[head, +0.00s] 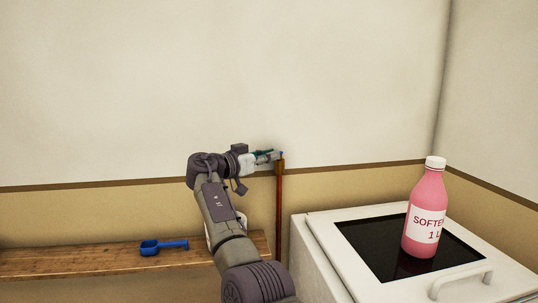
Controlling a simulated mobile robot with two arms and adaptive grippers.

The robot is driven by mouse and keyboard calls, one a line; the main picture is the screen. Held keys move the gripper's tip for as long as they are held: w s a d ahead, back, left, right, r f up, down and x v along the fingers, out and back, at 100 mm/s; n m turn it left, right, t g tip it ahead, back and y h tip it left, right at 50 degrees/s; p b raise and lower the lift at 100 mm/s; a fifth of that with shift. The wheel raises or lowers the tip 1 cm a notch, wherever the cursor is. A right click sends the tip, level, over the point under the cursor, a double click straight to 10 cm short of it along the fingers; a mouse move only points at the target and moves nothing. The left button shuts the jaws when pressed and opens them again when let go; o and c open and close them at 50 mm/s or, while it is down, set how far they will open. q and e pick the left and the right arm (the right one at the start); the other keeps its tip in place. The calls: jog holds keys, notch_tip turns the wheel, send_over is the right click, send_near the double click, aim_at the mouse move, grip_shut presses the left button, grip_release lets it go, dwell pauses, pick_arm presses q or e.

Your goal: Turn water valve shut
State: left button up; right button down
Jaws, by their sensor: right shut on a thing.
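The water valve (281,158) sits at the top of an upright copper pipe (279,215) against the wall. It is small in the head view and partly covered by my gripper, so the handle's angle cannot be told. My right gripper (272,156) reaches it from the left, with its fingers level and shut on the valve's handle. My left gripper is not in view.
A wooden shelf (80,262) runs along the wall at left with a blue scoop (163,247) on it. A white appliance (325,250) with a dark lid panel stands right of the pipe. A pink softener bottle (424,215) stands upright on it.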

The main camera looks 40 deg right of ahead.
jog(key=shift+f, duration=0.1)
jog(key=c, duration=1.1)
grip_release()
jog(key=a, duration=0.8)
jog(key=s+a, duration=0.1)
jog(key=a, duration=0.3)
